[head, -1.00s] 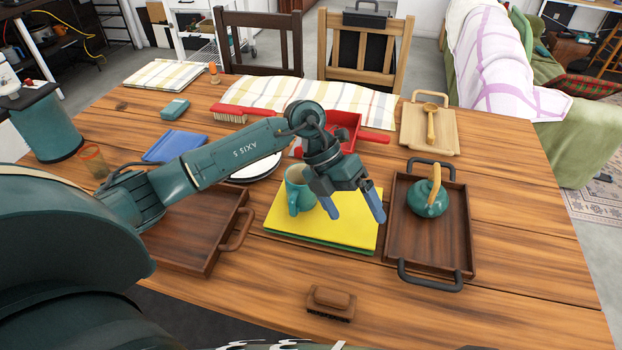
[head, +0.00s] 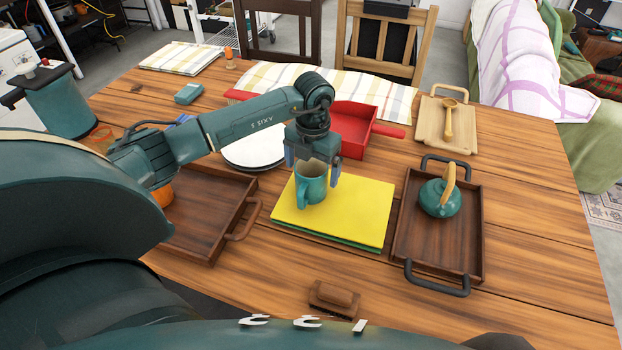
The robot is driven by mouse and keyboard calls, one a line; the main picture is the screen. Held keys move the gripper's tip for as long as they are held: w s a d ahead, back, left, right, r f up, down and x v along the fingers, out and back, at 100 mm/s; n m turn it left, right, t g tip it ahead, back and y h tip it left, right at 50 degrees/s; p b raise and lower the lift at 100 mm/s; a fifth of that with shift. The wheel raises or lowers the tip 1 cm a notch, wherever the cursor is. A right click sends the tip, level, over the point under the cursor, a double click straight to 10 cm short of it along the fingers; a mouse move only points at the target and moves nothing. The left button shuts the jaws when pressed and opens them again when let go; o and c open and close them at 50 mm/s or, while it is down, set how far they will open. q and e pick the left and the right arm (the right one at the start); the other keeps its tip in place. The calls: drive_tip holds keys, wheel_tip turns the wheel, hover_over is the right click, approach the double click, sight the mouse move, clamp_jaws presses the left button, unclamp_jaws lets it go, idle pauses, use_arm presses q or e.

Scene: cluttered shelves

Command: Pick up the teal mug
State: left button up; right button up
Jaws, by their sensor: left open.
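The teal mug (head: 313,188) stands upright on a yellow folder or book (head: 358,212) that lies on a green one, on the wooden table. Its handle faces the lower left of the picture. My left gripper (head: 312,172) is open over the mug, with one finger on the left and one on the right of its rim. I cannot tell whether the fingers touch the mug. My right gripper is not in view.
A dark wooden tray with a teal teapot (head: 439,197) stands to the right. A brush (head: 334,298) lies in front.

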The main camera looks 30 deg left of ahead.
use_arm(q)
wheel_tip(320, 180, down, 5)
drive_tip(key=shift+s+r, duration=0.1)
drive_tip(key=shift+r, duration=0.05)
drive_tip(key=c, duration=1.2)
